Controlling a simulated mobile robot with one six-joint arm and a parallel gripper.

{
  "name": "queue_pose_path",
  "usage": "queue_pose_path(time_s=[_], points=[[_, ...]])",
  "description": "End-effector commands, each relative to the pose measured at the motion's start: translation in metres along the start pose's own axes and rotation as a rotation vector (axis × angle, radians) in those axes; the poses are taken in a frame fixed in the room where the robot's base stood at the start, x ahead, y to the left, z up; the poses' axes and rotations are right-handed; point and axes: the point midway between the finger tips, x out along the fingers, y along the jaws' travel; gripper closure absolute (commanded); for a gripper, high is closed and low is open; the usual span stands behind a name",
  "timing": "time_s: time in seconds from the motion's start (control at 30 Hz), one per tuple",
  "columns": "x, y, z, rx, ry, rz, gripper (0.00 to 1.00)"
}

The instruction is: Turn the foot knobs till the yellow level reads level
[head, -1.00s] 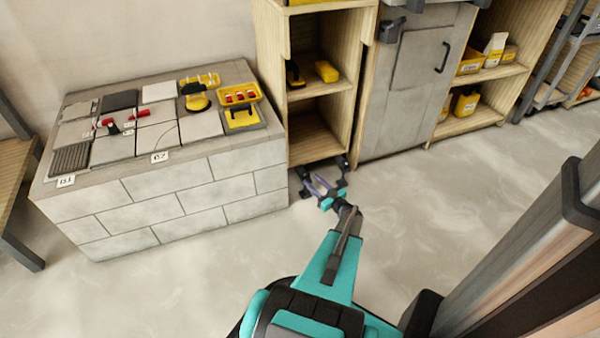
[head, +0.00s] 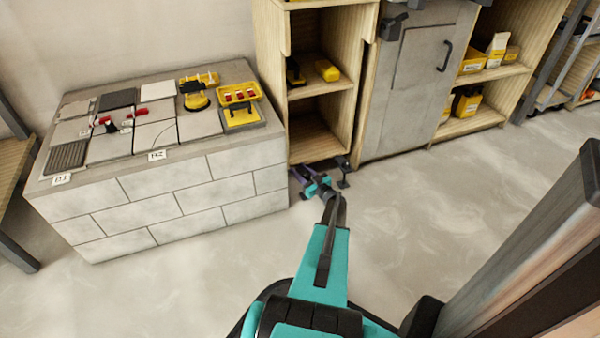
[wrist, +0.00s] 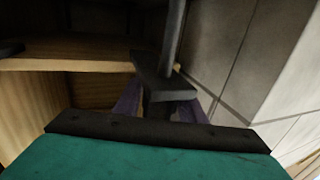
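The open wooden shelf unit (head: 320,148) stands beside the tiled block. A dark foot with a small bracket (head: 343,168) shows at its lower right front corner. My gripper (head: 308,182) is low at the unit's lower left front corner, close to the floor. In the wrist view, a dark upright rod and flat dark foot piece (wrist: 165,82) stand between and in front of my purple fingers (wrist: 160,110). Whether the fingers touch the knob is hidden. A yellow block (head: 327,70) lies on the middle shelf; I cannot read any bubble or tell whether it is the level.
The tiled block (head: 180,200) is close on the left, with tiles, a yellow tray (head: 238,92) and tools on top. A grey cabinet door (head: 415,80) and yellow-stocked shelves (head: 490,85) stand to the right. The floor (head: 430,220) in front is clear.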

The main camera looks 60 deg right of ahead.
Motion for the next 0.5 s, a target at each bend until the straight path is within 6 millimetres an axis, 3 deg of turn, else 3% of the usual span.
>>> queue_pose_path(time_s=[0.13, 0.3, 0.5], points=[[-0.0003, 0.0003, -0.0002, 0.000, 0.000, 0.000, 0.63], [-0.0006, 0.0004, -0.0001, 0.000, 0.000, 0.000, 0.92], [-0.0017, -0.0011, 0.0001, 0.000, 0.000, 0.002, 0.94]])
